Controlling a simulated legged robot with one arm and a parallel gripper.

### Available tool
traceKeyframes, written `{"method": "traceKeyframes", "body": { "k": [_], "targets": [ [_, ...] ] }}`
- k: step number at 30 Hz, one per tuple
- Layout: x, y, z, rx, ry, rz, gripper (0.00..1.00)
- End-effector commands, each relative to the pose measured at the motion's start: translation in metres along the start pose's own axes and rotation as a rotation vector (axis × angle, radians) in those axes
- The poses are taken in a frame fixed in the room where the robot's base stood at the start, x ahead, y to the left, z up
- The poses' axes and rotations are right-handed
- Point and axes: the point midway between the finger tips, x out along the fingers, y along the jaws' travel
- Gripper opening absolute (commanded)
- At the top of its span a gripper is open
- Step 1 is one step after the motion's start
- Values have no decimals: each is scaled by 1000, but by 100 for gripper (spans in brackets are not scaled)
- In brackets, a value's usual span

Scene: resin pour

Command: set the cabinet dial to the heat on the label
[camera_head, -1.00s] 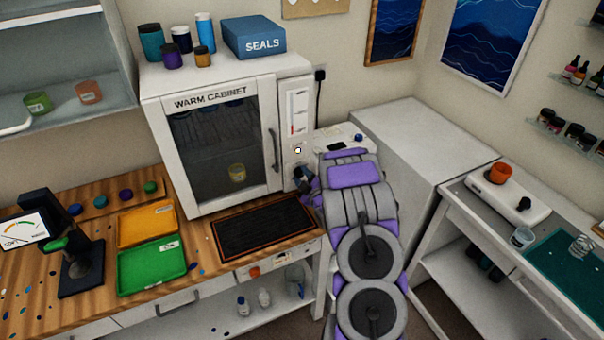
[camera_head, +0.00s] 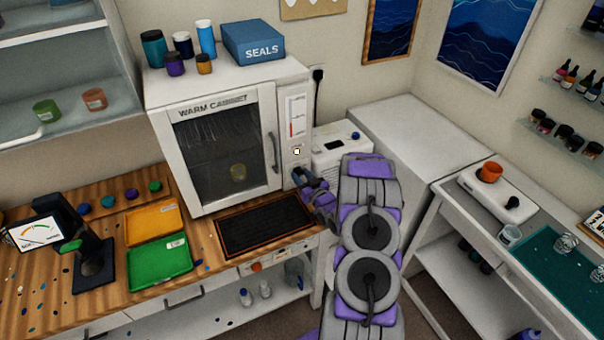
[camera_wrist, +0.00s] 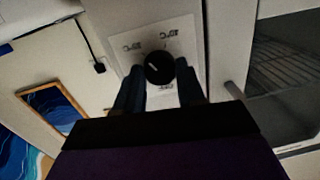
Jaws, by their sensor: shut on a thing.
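The white warm cabinet (camera_head: 222,92) stands on the wooden bench, its glass door closed. My gripper (camera_wrist: 160,80) is shut on the dial, one finger on each side. In the head view my gripper (camera_head: 301,176) is at the lower panel and hides the dial.
The door handle (camera_head: 274,152) is close left of my gripper. A white box-shaped device (camera_head: 342,146) stands just right of the cabinet. A black mat (camera_head: 265,224) lies in front. Green (camera_head: 155,266) and orange (camera_head: 153,222) trays lie left on the bench.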

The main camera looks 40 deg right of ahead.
Motion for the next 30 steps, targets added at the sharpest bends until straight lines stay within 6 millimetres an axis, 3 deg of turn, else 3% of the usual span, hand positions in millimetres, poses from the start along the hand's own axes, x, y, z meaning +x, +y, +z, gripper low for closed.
{"method": "traceKeyframes", "body": {
  "k": [30],
  "targets": [
    [0, 3, 2, 903, 62, -39, 8]
  ]
}}
